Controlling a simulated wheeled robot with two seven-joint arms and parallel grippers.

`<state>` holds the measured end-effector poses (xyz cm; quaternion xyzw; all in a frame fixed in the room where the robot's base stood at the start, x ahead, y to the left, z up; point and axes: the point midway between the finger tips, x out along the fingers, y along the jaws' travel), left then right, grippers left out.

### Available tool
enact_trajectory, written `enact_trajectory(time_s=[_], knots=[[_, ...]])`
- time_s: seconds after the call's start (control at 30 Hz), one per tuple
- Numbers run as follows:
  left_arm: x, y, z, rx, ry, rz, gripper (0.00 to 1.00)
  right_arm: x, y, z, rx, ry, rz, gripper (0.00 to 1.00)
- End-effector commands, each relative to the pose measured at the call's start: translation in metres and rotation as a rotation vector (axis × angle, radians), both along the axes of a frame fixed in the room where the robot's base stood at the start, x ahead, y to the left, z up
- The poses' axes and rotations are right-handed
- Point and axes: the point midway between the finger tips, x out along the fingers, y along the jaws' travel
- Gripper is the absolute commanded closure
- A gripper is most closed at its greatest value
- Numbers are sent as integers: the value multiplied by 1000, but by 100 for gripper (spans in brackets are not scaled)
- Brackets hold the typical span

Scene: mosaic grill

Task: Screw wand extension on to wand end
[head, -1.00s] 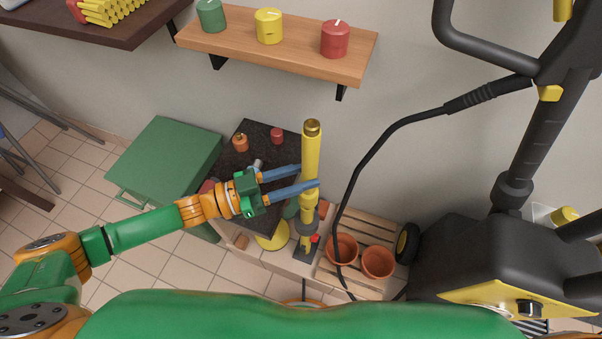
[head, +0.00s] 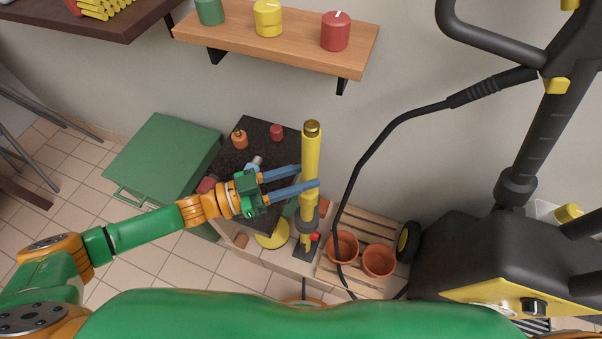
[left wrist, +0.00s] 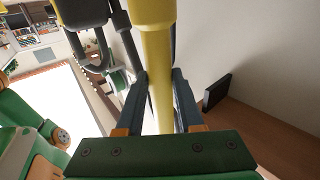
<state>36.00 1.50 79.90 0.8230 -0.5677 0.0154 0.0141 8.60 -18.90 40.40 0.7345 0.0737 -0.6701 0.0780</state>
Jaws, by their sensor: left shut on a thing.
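A yellow tube (head: 311,150) with a brass-coloured end at its top stands nearly upright in the middle of the head view. My left gripper (head: 310,178) comes from the left and is shut on this tube, with its two blue fingers around it. In the left wrist view the tube (left wrist: 159,85) runs between the fingers. Below the fingers, more yellow tube leads down to a dark grey piece (head: 307,228) and a black part with a red detail. I cannot tell where the extension and the wand end meet. My right gripper is not in view.
A wooden shelf (head: 270,48) with candles hangs above. A dark-topped stand (head: 262,155) and a green cabinet (head: 160,160) are to the left. A black hose (head: 362,165), terracotta pots (head: 378,260) and a large black-and-yellow machine (head: 500,260) are to the right.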

Motion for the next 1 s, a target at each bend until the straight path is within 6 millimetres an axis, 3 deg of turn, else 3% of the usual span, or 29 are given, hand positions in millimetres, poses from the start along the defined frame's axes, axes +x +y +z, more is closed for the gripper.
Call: enact_trajectory(time_s=[0.47, 0.5, 0.6, 0.87, 1.0], knots=[[0, 0, -13, -1, 0, 0, 100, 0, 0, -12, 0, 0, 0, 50], [0, 0, -12, -1, 0, 0, 56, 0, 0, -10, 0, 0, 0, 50], [0, 0, -12, -1, 0, 0, 29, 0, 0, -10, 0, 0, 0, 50], [0, 0, -12, 1, 0, 0, 29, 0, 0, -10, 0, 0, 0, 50], [-6, 16, -15, 4, 3, 3, 29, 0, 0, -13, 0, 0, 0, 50]])
